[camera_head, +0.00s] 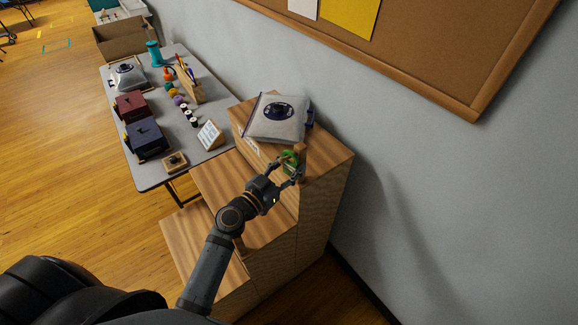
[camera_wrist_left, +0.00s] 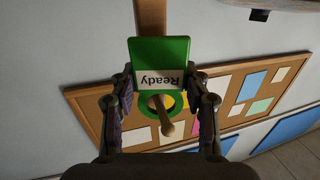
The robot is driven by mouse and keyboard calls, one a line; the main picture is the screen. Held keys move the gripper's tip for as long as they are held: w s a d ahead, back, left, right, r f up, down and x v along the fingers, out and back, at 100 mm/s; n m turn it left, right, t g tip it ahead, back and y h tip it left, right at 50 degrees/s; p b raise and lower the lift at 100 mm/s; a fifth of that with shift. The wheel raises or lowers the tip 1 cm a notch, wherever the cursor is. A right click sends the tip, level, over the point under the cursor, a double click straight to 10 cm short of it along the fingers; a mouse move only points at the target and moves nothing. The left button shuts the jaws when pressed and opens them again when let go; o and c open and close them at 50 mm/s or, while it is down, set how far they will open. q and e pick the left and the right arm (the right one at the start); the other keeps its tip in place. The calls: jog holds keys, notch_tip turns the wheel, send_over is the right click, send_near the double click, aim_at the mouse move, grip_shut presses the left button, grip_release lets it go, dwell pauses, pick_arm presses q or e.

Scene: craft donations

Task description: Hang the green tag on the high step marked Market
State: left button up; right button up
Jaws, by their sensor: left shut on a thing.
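The green tag (camera_head: 289,159) is at the front of the high step (camera_head: 329,165), beside a short wooden post (camera_head: 300,151). In the left wrist view the tag (camera_wrist_left: 160,55) has a white label reading "Ready", upside down, and a green ring (camera_wrist_left: 145,107). A wooden peg (camera_wrist_left: 166,127) shows through the ring's opening, and the ring appears to be around it. My left gripper (camera_head: 284,174) is shut on the tag, with its fingers on both sides in the left wrist view (camera_wrist_left: 166,100). The step's small white sign (camera_head: 248,143) is too small to read. My right gripper is not in view.
A grey bag (camera_head: 276,119) lies on the high step behind the post. Lower wooden steps (camera_head: 215,177) descend to the left. A grey table (camera_head: 150,178) with boxes and craft items stands beyond. The wall (camera_head: 400,160) is close on the right, below a corkboard (camera_head: 440,50).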

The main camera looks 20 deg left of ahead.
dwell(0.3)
pick_arm(q)
jog(key=o, duration=0.9)
jog(key=shift+c, duration=0.2)
jog(key=shift+s+a, duration=0.1)
jog(key=shift+s, duration=0.1)
jog(key=v, duration=0.7)
jog(key=shift+s, duration=0.1)
